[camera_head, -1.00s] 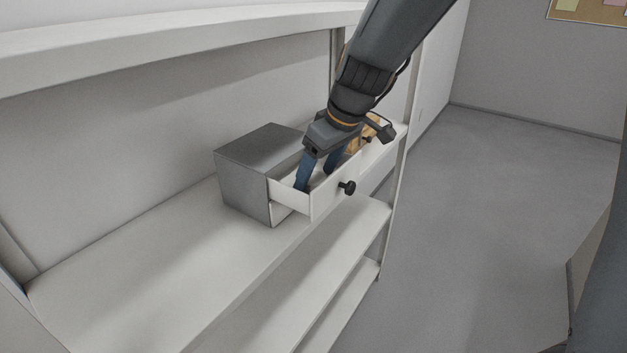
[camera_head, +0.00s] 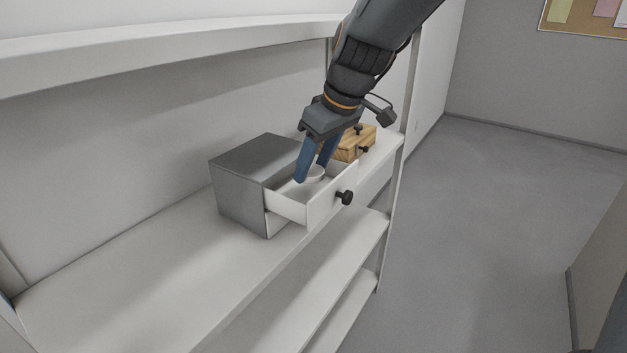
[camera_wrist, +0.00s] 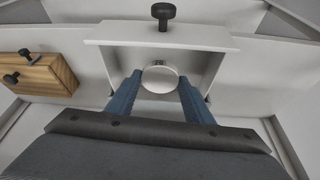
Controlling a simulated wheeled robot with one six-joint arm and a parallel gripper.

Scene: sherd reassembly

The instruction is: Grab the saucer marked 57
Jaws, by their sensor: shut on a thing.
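A small white round saucer (camera_head: 314,174) is at the open white drawer (camera_head: 288,203) of a grey box (camera_head: 240,192). It also shows in the wrist view (camera_wrist: 160,80), between the two blue fingers. My gripper (camera_head: 311,176) is shut on the saucer, with its fingertips at the saucer's rim. The saucer looks raised near the top of the drawer walls. The drawer's black knob (camera_head: 346,198) faces front.
The box stands on a white shelf (camera_head: 190,265), with another shelf below and a board above. A wooden box with black knobs (camera_head: 354,143) stands to the right. The shelf left of the grey box is clear.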

